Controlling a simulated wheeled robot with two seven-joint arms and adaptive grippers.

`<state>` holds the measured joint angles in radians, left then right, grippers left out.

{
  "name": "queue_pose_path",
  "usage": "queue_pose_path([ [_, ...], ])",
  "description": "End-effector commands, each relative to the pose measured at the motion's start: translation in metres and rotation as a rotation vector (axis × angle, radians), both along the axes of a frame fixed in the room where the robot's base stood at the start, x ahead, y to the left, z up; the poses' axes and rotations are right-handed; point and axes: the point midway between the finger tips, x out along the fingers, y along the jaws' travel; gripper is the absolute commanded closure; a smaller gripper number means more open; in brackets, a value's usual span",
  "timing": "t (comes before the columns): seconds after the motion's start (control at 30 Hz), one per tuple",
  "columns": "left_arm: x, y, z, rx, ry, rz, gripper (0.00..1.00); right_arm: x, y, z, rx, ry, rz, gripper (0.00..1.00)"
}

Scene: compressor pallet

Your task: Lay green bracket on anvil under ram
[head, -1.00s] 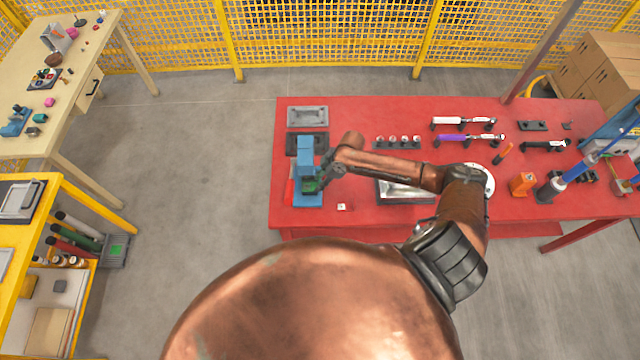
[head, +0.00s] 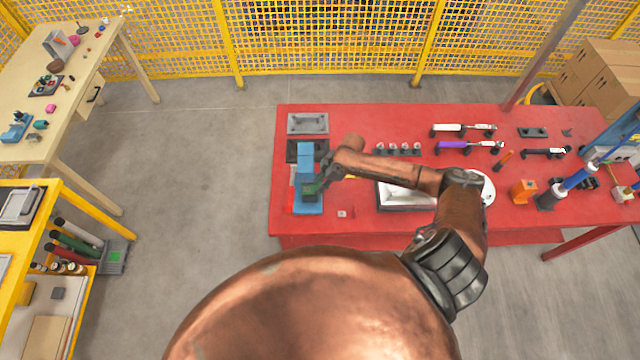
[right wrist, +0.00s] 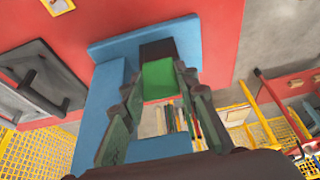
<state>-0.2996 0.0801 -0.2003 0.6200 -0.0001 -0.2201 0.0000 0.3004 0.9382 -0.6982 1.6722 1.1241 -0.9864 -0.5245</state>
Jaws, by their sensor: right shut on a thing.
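The blue press (head: 305,160) stands at the left end of the red table, and its blue frame also shows in the right wrist view (right wrist: 105,110). My right gripper (head: 314,188) reaches into the press from the right. In the right wrist view its two fingers (right wrist: 160,95) are shut on the green bracket (right wrist: 158,80). The green bracket lies in front of a dark block (right wrist: 158,49) of the press. I cannot tell whether the bracket touches the anvil. The ram is not clearly visible. My left gripper is not in view.
A grey tray (head: 307,123) lies behind the press on the red table (head: 400,220). A small white item (head: 342,214) lies front right of the press. A silver tray (head: 405,197) sits under my right arm. Several tools fill the table's right side.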

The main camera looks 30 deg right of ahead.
Motion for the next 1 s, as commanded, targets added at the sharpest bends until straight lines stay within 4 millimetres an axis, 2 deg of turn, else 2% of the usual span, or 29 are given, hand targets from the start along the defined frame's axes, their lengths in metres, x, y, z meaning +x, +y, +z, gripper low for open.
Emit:
queue_pose_path([
  [0.8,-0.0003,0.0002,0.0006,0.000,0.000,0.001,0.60,0.0003,0.0006,-0.0032,0.001,-0.001,0.001,0.99],
  [0.83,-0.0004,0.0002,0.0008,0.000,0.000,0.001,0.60,0.0003,0.0007,-0.0031,0.001,-0.001,0.001,0.70],
  [1.0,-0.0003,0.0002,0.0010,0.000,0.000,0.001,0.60,0.0003,0.0004,-0.0027,0.001,-0.001,0.001,0.59],
])
